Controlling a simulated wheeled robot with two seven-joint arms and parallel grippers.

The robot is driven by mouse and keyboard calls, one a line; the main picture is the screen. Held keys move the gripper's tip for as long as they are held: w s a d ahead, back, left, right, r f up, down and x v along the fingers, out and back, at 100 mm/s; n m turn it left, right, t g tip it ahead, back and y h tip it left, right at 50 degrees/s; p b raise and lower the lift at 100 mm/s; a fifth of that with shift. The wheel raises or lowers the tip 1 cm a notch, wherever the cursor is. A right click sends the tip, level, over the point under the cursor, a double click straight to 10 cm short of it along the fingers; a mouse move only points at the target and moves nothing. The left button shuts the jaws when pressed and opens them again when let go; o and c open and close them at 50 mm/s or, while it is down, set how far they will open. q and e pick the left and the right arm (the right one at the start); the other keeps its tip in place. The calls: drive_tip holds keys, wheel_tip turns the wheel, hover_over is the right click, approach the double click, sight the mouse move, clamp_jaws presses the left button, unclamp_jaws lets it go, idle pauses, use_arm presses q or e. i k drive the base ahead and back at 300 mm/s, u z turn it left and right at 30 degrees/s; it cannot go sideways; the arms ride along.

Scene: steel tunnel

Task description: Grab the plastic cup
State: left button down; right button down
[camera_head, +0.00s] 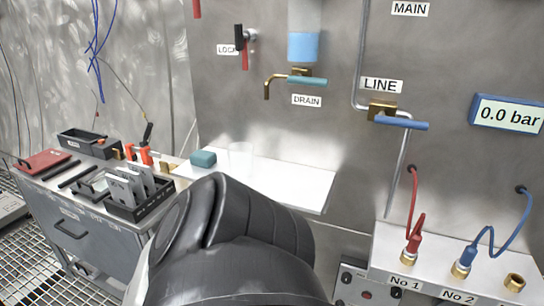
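The plastic cup (241,157) is clear and stands upright on a white shelf (310,183) below the drain tap. It is right of a teal sponge-like block (203,158). A large dark arm link of mine fills the lower middle of the head view, in front of the shelf, and hides part of its front edge. Neither of my grippers shows in this view, and nothing is seen touching the cup.
A brass drain spout (268,88) with a teal handle (306,81) is on the wall above the shelf. A grey tool cart (85,235) with a black rack stands left. A ledge with red and blue cables (495,250) is at right.

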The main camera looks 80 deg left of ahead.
sight(240, 155)
drive_tip(key=u, duration=2.8)
drive_tip(key=k, duration=1.2)
drive_tip(key=u, duration=1)
drive_tip(key=i, duration=1.35)
drive_tip(key=z, duration=0.25)
